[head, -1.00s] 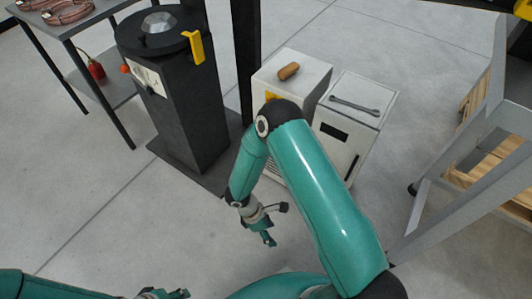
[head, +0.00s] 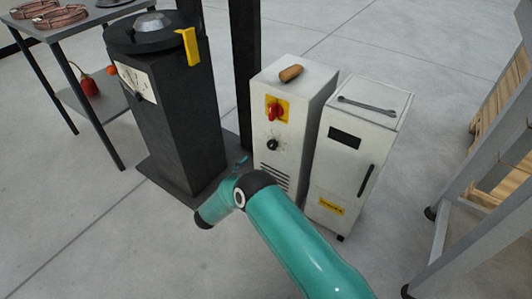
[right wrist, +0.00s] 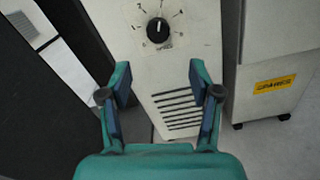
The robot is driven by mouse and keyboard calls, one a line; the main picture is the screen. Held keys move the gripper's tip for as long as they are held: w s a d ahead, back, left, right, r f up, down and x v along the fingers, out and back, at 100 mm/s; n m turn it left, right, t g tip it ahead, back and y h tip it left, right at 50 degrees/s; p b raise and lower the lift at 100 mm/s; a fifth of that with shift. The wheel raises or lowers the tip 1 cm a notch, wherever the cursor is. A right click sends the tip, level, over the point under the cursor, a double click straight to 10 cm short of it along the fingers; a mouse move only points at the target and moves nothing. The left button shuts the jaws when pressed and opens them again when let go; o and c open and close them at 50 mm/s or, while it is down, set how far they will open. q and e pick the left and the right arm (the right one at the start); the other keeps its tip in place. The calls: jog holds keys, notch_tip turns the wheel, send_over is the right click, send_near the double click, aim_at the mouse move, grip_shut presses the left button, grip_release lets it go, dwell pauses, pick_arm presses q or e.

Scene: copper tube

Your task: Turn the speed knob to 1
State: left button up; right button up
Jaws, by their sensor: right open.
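The speed knob (head: 272,144) is black and round, on the front of the white cabinet (head: 262,160) below a red switch. In the right wrist view the knob (right wrist: 158,30) is at the top centre, its white mark pointing about straight up among small dial numbers too small to read surely. My right gripper (right wrist: 159,72) is open and empty there, its two fingers apart below the knob, not touching it. In the head view the forearm hides most of that gripper; only a small teal tip (head: 243,160) shows left of and below the knob. My left gripper is out of view.
A red switch on a yellow plate (head: 277,108) is above the knob and vent slots below. A wooden-coloured block (head: 291,73) lies on the cabinet. A second white cabinet (head: 335,175) with a wrench (head: 366,105) stands right; a dark pedestal machine (head: 175,120) stands left.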

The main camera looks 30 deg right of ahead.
aim_at(271, 148)
jog(key=b+x, duration=0.2)
jog(key=x, duration=0.8)
jog(key=shift+x, duration=0.75)
jog(key=shift+c, duration=0.2)
